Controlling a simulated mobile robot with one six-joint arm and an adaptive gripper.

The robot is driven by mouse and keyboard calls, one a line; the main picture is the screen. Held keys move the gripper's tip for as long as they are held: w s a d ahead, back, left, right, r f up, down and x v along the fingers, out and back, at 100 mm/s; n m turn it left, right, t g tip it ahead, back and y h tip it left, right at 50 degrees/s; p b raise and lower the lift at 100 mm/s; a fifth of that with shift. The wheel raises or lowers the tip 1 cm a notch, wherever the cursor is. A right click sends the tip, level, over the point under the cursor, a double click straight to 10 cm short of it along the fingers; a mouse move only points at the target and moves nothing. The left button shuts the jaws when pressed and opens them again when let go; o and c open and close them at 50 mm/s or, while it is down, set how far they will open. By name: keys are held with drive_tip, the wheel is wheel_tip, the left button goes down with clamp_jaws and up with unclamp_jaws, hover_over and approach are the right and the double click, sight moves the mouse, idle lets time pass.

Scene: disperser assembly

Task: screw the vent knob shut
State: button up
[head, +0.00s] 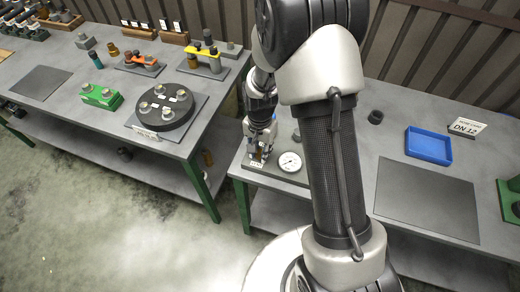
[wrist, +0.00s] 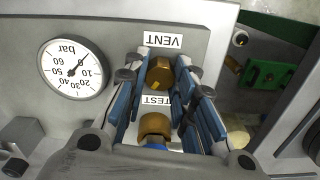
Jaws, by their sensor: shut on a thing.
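The brass vent knob (wrist: 160,77) is below the upside-down VENT label on the grey panel in the wrist view. My gripper (wrist: 164,66) is shut on it, with a blue-padded finger on each side of the knob. A second brass knob (wrist: 155,124), by the TEST label, lies nearer the palm between the fingers, with a blue part below it. In the head view my gripper (head: 259,150) points down at the panel at the left end of the right bench. The vent knob cannot be made out clearly there.
A pressure gauge (wrist: 73,69) is beside the knobs on the panel; its needle points near zero. It also shows in the head view (head: 290,162). A blue tray (head: 428,146) and dark mat (head: 426,198) lie farther right. The left bench holds a round black fixture (head: 161,110).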

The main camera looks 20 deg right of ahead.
sight(260, 152)
drive_tip(key=o, duration=1.1)
drive_tip(key=shift+c, duration=0.2)
drive_tip(key=shift+r, duration=0.1)
wheel_tip(260, 152, up, 12)
